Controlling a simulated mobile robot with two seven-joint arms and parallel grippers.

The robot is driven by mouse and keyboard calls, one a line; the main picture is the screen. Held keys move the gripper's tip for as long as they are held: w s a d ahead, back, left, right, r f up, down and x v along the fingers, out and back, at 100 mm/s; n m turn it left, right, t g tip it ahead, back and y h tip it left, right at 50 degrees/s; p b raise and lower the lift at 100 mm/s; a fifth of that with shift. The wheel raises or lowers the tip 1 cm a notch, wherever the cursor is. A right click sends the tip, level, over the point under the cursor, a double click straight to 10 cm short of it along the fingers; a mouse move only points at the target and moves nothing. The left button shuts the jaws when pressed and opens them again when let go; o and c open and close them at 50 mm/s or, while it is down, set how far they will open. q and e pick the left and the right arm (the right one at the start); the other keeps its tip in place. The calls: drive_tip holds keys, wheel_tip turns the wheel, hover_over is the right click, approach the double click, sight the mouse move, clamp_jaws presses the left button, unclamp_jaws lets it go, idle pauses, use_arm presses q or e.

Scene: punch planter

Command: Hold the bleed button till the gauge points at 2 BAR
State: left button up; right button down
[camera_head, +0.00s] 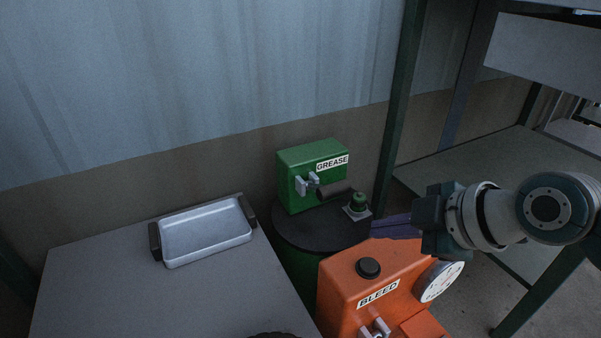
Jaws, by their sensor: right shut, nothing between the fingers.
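The orange box (340,285) labelled BLEED stands in the lower middle of the head view. Its round black bleed button (369,267) is on top and uncovered. The white round gauge (440,282) is on the box's right side and is seen at a steep slant. I cannot read its needle. My right gripper (378,227) comes in from the right, its fingers shut and empty. It shows just beyond the box's back top edge, apart from the button in the picture. My left gripper is not in view.
A green box (293,163) labelled GREASE stands on a dark round drum top (300,235) behind. A metal tray (205,235) rests on the grey table (110,290) at left. Shelving (480,165) stands at right.

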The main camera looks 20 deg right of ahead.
sight(376, 268)
wheel_tip(376, 268, down, 4)
drive_tip(key=b, duration=0.3)
drive_tip(key=shift+f, duration=0.5)
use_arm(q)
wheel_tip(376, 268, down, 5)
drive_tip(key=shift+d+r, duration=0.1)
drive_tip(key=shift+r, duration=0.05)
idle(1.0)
use_arm(e)
drive_tip(key=shift+f+b, duration=0.45)
drive_tip(key=shift+b, duration=0.05)
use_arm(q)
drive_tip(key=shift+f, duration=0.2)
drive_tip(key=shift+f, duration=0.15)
use_arm(e)
drive_tip(key=shift+f, duration=0.1)
